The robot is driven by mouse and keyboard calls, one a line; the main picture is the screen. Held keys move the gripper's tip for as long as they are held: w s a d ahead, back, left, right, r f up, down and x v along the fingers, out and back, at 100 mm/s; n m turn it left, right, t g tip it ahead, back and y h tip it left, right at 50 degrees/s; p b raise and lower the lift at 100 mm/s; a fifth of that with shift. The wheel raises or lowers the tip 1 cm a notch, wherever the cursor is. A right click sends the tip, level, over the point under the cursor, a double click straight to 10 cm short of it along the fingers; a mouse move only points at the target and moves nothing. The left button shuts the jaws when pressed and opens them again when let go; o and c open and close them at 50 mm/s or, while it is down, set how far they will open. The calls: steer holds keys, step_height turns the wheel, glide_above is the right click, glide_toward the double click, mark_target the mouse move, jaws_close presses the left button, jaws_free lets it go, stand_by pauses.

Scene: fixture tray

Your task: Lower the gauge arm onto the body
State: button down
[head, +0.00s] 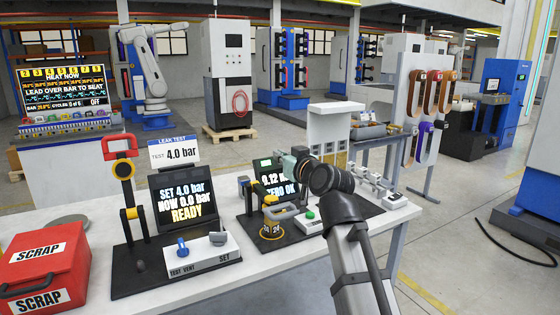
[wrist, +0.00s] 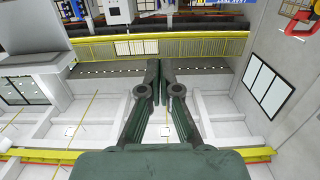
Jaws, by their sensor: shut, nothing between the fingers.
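The gauge station (head: 245,230) has a dark base and a screen (head: 272,176) reading ZERO OK. A yellow and grey body (head: 272,222) marked 24 sits on it. A dark upright post (head: 246,192) with a yellow band stands at its left; I cannot tell if this is part of the gauge arm. My gripper (head: 286,163) is above and behind the body, in front of the screen's right edge, apart from the body. In the wrist view my gripper (wrist: 161,66) has its fingertips together with nothing between them. My gripper and wrist hide part of the station.
Left of the station is a leak test stand with a READY screen (head: 182,203) and a raised red handle (head: 118,146). A red SCRAP box (head: 45,262) is at far left. Small fixtures (head: 370,185) stand to the right. Bare white table (head: 290,275) shows in front.

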steer(key=s+d+f+b, duration=0.1)
steer(key=s+d+f, duration=0.3)
steer(key=s, duration=0.3)
steer(key=shift+s+d, duration=0.3)
steer(key=shift+s, duration=0.05)
steer(key=shift+w, duration=0.1)
